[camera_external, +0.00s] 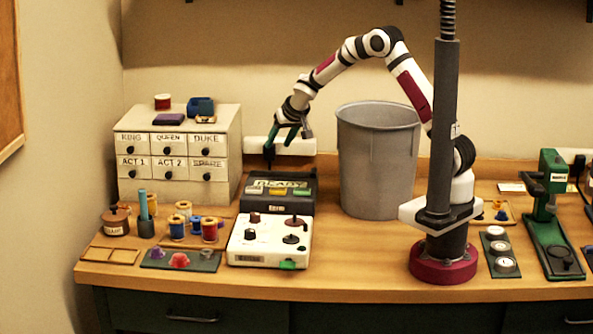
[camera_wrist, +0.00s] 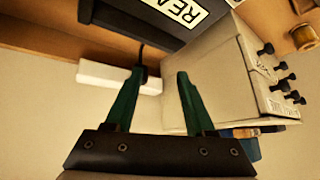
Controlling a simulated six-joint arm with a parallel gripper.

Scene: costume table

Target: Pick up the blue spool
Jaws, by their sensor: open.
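The blue spool (camera_external: 177,228) stands on the table at the left, among other spools in front of the drawer cabinet. My gripper (camera_external: 292,138) is raised near the back wall, beside the cabinet and above the black READY device, well up and to the right of the blue spool. In the wrist view my gripper (camera_wrist: 160,73) has its two green fingers apart with nothing between them. I cannot make out the blue spool in the wrist view; a partly cut-off wooden-looking spool (camera_wrist: 303,37) shows at the top right edge.
The white drawer cabinet (camera_external: 180,170) stands behind the spools. A red spool (camera_external: 209,230) and a yellow spool (camera_external: 183,208) are close to the blue one. The READY device (camera_external: 277,192), a white control box (camera_external: 270,260) and a grey bin (camera_external: 376,165) stand to their right.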

